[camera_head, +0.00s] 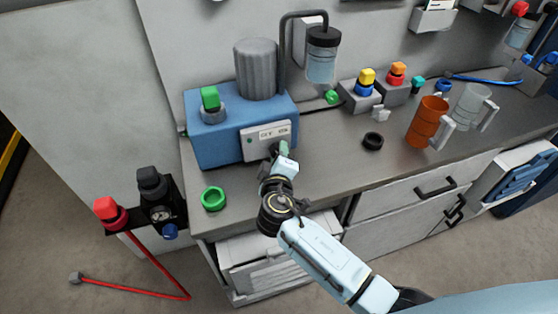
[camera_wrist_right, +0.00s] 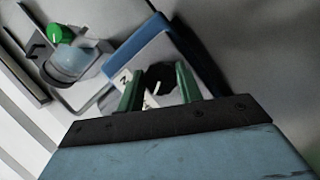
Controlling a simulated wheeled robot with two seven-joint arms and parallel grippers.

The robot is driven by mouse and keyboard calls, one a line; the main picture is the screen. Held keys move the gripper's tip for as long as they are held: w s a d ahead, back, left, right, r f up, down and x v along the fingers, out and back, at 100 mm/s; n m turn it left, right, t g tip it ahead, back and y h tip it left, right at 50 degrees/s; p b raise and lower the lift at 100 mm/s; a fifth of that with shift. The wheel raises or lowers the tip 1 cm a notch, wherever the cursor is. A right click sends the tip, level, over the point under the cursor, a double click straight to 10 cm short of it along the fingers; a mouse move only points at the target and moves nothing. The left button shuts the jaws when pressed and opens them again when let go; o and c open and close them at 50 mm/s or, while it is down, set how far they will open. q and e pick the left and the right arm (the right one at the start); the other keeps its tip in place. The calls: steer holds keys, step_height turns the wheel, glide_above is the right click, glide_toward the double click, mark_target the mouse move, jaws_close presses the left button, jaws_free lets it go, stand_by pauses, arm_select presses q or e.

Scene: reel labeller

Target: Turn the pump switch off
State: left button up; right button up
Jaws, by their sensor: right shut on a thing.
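The pump is a blue box (camera_head: 222,145) with a grey ribbed cylinder (camera_head: 256,70) on top, standing on the counter. A white panel (camera_head: 256,141) with small markings is on its front. The switch is a black rotary knob (camera_wrist_right: 160,74) with a white pointer line, seen between my fingers in the right wrist view. My right gripper (camera_head: 282,149) is at the right part of the panel. Its green fingers are shut on the knob, one on each side. The gripper hides the knob in the head view, and the marking at the pointer is not readable. My left gripper is not in view.
A green knob (camera_head: 210,98) tops the box's left end. A green ring (camera_head: 213,198) lies at the counter's front left and a black ring (camera_head: 373,141) to the right. Orange (camera_head: 426,122) and grey (camera_head: 470,106) mugs stand farther right. A clear-bodied filter hangs behind the pump.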

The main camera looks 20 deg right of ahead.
steer(key=shift+n+t+h+b, duration=0.45)
steer(key=shift+n+b, duration=0.5)
steer(key=shift+n, duration=0.35)
steer(key=o, duration=1)
steer(key=v, duration=1.3)
steer(key=shift+s+a, duration=0.1)
steer(key=shift+s, duration=0.1)
